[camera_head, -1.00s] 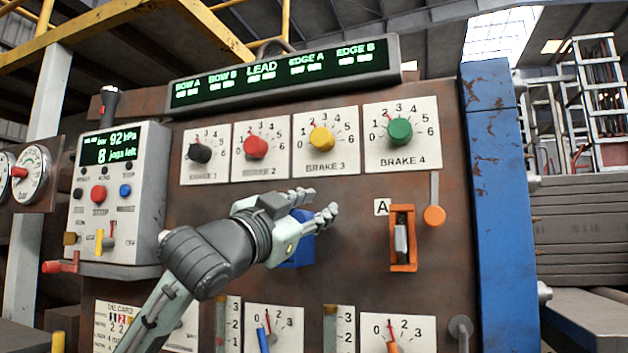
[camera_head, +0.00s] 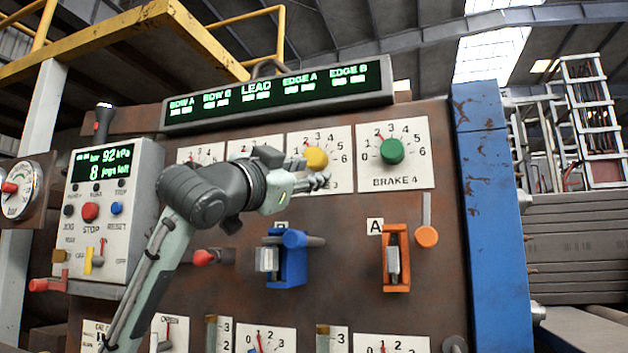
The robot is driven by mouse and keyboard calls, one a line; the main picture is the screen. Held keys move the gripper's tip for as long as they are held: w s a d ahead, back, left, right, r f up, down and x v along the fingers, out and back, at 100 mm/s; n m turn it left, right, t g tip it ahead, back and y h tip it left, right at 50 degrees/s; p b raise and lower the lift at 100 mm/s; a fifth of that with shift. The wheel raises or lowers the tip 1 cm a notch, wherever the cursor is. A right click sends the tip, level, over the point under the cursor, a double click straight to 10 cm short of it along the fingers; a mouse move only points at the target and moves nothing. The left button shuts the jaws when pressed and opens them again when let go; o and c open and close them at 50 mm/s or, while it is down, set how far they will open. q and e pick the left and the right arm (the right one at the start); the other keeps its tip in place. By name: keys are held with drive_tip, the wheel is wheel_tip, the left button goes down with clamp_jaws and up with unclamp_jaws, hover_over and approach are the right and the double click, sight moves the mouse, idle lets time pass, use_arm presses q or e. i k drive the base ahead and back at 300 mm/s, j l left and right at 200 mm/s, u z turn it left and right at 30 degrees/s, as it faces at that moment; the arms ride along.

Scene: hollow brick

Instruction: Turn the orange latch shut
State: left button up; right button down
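An orange latch frame (camera_head: 396,258) is fixed to the brown panel below the BRAKE 4 dial, beside the label A. A grey metal piece sits upright inside it. Just to its upper right, a grey strip hangs straight down with an orange round end (camera_head: 427,236), apart from the frame. My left gripper (camera_head: 312,174) is in front of the BRAKE 3 dial, up and left of the orange latch and clear of it. My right gripper is out of view.
A blue latch (camera_head: 290,258) sits left of the orange one. The green BRAKE 4 knob (camera_head: 392,151) and yellow BRAKE 3 knob (camera_head: 316,158) are above. A blue post (camera_head: 485,200) bounds the panel's right side. A control box (camera_head: 110,205) juts out at left.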

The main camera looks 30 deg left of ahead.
sight(426, 237)
drive_tip(key=k, duration=1)
